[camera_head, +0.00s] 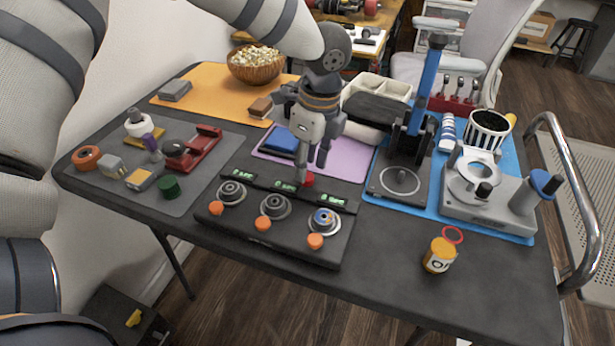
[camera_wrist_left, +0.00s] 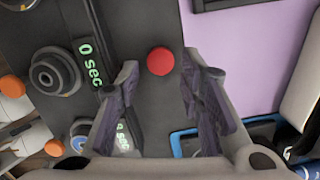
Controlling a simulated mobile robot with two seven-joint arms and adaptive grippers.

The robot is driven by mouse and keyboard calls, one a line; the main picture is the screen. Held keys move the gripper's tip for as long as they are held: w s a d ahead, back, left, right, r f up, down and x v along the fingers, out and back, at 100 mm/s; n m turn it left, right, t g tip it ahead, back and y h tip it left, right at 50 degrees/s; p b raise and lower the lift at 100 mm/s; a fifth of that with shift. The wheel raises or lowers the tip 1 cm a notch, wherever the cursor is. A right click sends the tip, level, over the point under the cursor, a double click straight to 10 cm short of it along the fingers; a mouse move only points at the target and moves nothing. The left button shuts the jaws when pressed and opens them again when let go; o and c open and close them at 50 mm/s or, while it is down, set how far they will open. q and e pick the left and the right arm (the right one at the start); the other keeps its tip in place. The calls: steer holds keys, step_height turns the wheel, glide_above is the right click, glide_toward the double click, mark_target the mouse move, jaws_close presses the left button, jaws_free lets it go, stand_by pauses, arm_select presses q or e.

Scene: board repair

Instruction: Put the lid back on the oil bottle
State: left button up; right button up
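A small amber bottle with a white label (camera_head: 439,257) stands upright at the right front of the dark table; it looks like the oil bottle. A thin red ring (camera_head: 453,235) lies on the table just behind it; I cannot tell if this is the lid. My left gripper (camera_head: 313,166) is open and empty, pointing down over the back edge of the black three-dial unit (camera_head: 285,238), well left of the bottle. In the left wrist view, a round red button (camera_wrist_left: 160,61) shows between the spread fingers of the left gripper (camera_wrist_left: 161,80). My right gripper is not in view.
A tall press with a blue handle (camera_head: 421,92) and a grey machine (camera_head: 510,212) stand behind the bottle. A grey mat (camera_head: 204,190) with small parts is at left. A metal rail (camera_head: 578,190) borders the right.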

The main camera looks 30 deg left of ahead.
mark_target(307, 179)
arm_select(q)
step_height(307, 179, down, 3)
steer(key=shift+a+r, duration=0.15)
steer(key=shift+r, duration=0.1)
steer(key=c, duration=0.5)
steer(key=shift+o, duration=0.2)
